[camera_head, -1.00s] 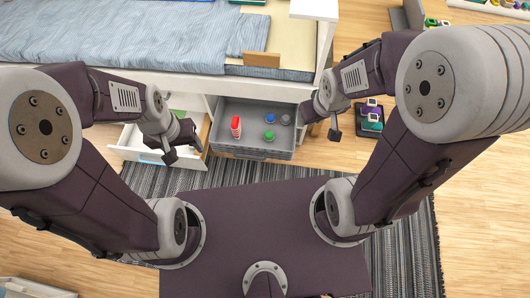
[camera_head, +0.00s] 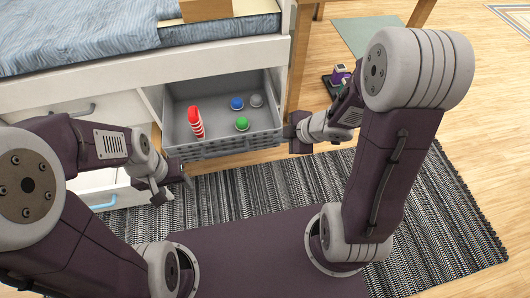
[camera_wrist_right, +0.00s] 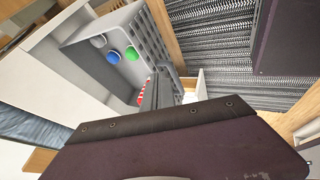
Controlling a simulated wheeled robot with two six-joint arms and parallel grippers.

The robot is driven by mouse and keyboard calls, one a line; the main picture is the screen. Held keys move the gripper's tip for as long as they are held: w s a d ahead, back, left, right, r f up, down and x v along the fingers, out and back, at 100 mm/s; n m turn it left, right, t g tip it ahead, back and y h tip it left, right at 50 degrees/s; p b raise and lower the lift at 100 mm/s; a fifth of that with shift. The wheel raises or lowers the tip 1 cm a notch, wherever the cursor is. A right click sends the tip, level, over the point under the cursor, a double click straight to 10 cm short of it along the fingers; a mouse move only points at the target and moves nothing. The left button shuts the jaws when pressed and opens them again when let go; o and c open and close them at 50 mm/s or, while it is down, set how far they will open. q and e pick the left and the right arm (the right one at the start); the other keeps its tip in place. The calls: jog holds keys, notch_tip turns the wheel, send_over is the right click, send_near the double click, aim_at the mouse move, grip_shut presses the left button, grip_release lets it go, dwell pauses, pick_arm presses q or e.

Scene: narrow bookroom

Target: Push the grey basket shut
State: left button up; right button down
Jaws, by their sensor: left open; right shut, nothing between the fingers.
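The grey basket (camera_head: 228,146) is pulled out from under the bed in the head view. In it are a red-and-white striped object (camera_head: 195,122), a blue ball (camera_head: 237,103), a green ball (camera_head: 241,123) and a grey ball (camera_head: 256,100). My right gripper (camera_head: 291,132) is shut and empty beside the basket's front right corner; I cannot tell whether it touches. The right wrist view shows my right fingers (camera_wrist_right: 158,92) close by the basket (camera_wrist_right: 150,42). My left gripper (camera_head: 174,188) is open and empty, in front of and left of the basket.
The bed (camera_head: 60,83) stands above the basket. A white drawer (camera_head: 100,187) is at the left, partly behind my left arm. A striped rug (camera_head: 270,187) lies in front. A dark tray with a purple item (camera_head: 340,75) is on the wooden floor at the right.

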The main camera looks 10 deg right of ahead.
notch_tip(320, 180, down, 2)
jog(key=b, duration=0.4)
send_near(257, 137)
notch_tip(257, 137, down, 3)
jog(key=a, duration=0.2)
jog(key=shift+w+d+f, duration=0.1)
jog(key=shift+w, duration=0.45)
jog(key=shift+w+d+f, duration=0.1)
jog(key=shift+w+f, duration=0.05)
jog(key=shift+w, duration=0.4)
pick_arm(q)
notch_tip(257, 137, down, 6)
jog(key=shift+r, duration=0.1)
